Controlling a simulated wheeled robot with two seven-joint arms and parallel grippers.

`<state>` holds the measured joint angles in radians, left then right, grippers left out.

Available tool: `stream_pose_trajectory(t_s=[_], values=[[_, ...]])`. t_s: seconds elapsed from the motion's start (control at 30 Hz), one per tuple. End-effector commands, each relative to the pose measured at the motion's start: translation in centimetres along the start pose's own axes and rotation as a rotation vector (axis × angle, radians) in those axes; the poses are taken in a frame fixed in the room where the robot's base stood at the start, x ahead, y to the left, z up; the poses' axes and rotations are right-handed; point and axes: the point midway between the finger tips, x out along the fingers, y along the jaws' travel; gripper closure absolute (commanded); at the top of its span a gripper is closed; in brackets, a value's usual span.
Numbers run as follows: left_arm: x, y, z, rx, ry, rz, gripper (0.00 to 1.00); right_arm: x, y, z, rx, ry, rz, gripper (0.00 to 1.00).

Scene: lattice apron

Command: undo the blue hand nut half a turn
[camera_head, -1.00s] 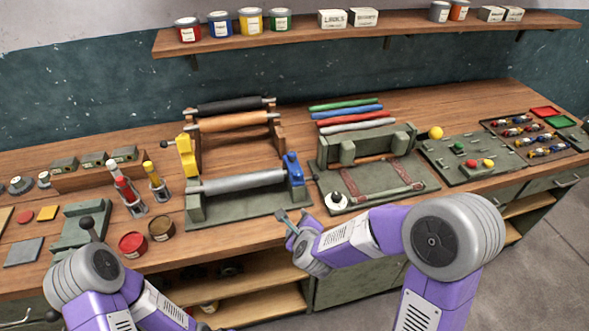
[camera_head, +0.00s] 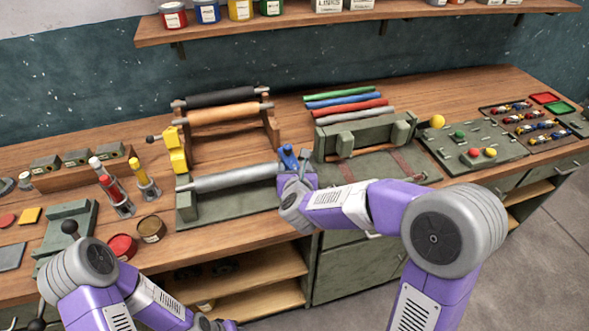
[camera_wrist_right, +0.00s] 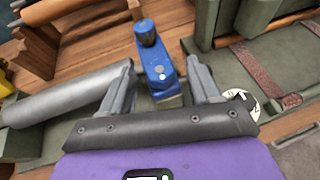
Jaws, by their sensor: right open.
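The blue hand nut is on a blue upright block at the right end of a grey roller (camera_head: 235,177). In the wrist view a blue cylindrical knob (camera_wrist_right: 146,32) tops the blue body (camera_wrist_right: 158,68). In the head view the blue part (camera_head: 288,157) shows just behind my right gripper (camera_head: 299,168). In the wrist view my right gripper (camera_wrist_right: 160,72) is open, its fingers on either side of the blue body, with nothing held; contact cannot be told. My left arm comes in at the lower left, and its gripper is out of view.
A yellow block (camera_head: 175,152) stands at the roller's left end. An orange roller (camera_head: 225,113) lies on a rack behind. A green press bed (camera_head: 365,166) is to the right. Red (camera_head: 122,247) and brown tins stand at the front left.

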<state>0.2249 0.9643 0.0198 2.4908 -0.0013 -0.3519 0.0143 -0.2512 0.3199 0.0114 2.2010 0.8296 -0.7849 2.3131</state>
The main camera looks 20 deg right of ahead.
Motion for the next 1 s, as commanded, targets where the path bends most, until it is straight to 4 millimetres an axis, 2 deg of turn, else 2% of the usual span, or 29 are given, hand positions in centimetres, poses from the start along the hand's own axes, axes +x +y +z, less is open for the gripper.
stream_pose_trajectory(t_s=[0.3,0.37,0.6,0.7,0.87,1.0], values=[[0.0,0.0,0.0,0.000,0.000,0.000,0.57,0.4,0.0,0.0,-0.001,0.000,0.001,0.38],[0.0,0.0,0.0,0.000,0.000,0.000,0.57,0.4,0.0,0.0,-0.001,0.000,0.001,0.46],[0.0,0.0,0.0,0.000,0.000,0.000,0.57,0.4,0.0,0.0,-0.001,0.000,0.001,0.82],[0.0,0.0,0.0,0.000,0.000,0.000,0.57,0.4,0.0,0.0,-0.001,0.000,0.001,0.94],[0.4,-0.1,0.0,0.000,0.000,0.000,0.57,0.5,0.0,-0.1,-0.003,0.000,0.010,0.94],[1.4,-0.5,-0.1,0.000,0.000,0.000,0.57,0.6,-0.1,-0.2,-0.011,-0.001,0.042,0.94]])
